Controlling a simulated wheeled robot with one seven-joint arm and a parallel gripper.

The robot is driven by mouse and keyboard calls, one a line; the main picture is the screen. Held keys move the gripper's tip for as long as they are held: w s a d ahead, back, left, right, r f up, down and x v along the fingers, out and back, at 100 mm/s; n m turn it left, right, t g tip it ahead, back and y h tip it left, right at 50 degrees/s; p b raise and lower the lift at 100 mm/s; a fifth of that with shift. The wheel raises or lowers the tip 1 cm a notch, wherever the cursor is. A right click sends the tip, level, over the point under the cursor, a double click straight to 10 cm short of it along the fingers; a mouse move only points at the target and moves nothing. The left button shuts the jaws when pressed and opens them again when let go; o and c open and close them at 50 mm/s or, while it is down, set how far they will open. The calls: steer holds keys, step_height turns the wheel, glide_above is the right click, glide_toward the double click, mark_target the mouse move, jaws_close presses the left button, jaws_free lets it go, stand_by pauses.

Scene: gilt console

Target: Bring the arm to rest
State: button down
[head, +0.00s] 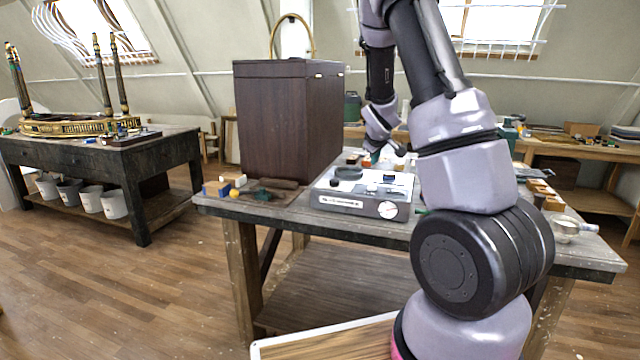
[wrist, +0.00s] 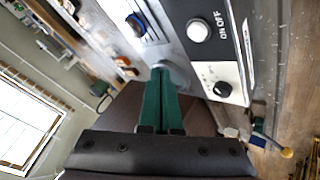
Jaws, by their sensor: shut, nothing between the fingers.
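My arm rises in front of the workbench in the head view and bends over toward the back of the bench top. My gripper shows in the wrist view (wrist: 161,70), its two green fingers side by side and shut, with nothing between them. In that view the fingertips appear beside a grey and white device with knobs and an ON OFF label (wrist: 198,30); whether they touch it I cannot tell. In the head view the same device (head: 345,203) lies on the bench, and my fingers are hard to make out among the small things behind it.
The workbench (head: 270,213) carries a tall dark wooden case (head: 285,122) with a brass hoop handle, close left of my forearm. Small blocks and a metal pan (head: 566,230) lie along the bench. A dark table (head: 100,160) stands at left; wooden floor between is clear.

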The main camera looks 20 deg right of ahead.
steer(key=s+a+r+m+g+y, duration=0.1)
steer(key=s+a+r+m+y, duration=0.2)
steer(key=s+r, duration=0.5)
steer(key=s+a+r+m, duration=0.3)
steer(key=s+a+r, duration=0.35)
steer(key=s, duration=0.25)
steer(key=s+a+r+m+y, duration=0.1)
steer(key=s+a+r, duration=0.2)
steer(key=s, duration=0.6)
steer(key=s+a+r+m+y, duration=0.1)
steer(key=s+a+r, duration=0.1)
steer(key=s+a, duration=0.3)
steer(key=s, duration=0.4)
steer(key=shift+s+a+r+m, duration=0.35)
steer(key=shift+r+m, duration=0.05)
